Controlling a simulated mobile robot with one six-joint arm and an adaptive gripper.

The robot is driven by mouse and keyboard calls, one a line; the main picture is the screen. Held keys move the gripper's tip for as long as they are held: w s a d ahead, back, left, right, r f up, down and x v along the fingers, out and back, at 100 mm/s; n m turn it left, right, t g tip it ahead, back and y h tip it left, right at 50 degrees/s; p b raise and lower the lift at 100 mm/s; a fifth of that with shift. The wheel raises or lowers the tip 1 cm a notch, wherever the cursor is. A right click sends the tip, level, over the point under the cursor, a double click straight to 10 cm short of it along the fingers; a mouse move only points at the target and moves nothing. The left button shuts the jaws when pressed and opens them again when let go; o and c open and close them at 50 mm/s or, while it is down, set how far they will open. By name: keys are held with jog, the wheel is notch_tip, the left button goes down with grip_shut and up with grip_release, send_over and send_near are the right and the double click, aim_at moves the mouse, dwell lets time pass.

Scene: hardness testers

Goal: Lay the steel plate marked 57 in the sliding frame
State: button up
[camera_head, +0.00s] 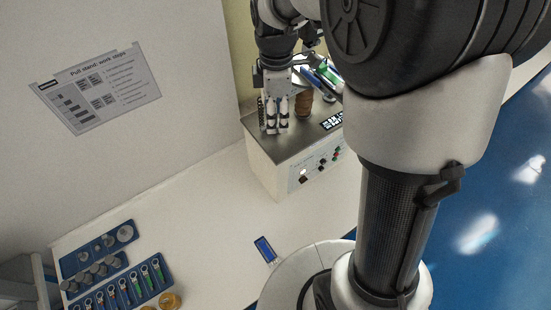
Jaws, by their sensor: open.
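My gripper (277,130) points down over the left part of the steel top of a bench machine (290,145). Its jaws are open, and I see nothing clearly between them. I cannot tell whether the fingertips touch the top. I cannot make out a steel plate marked 57, as no such number is readable. I cannot pick out the sliding frame either. My arm hides the right part of the machine.
The machine has a front panel with buttons (322,162) and a brown ribbed post (303,103). Blue trays of round and long parts (112,262) lie at lower left beside a yellow round thing (169,300). A small blue device (265,250) lies on the white bench (205,225).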

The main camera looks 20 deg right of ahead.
notch_tip(320, 180, down, 16)
jog(key=s+a+m+b, duration=0.1)
jog(key=m+b, duration=0.4)
jog(key=m, duration=1)
jog(key=shift+s+m, duration=0.4)
jog(key=shift+s, duration=0.3)
jog(key=shift+s+a+r+b, duration=0.1)
jog(key=shift+s+b, duration=0.05)
jog(key=shift+b, duration=0.45)
jog(key=s+f+t+b, duration=0.2)
jog(key=s+b, duration=0.7)
jog(key=b, duration=0.2)
jog(key=s+f+t+b, duration=0.2)
jog(key=s+b, duration=0.8)
jog(key=b, duration=0.2)
jog(key=shift+f+t, duration=0.3)
jog(key=shift+f, duration=0.05)
jog(key=shift+s, duration=0.1)
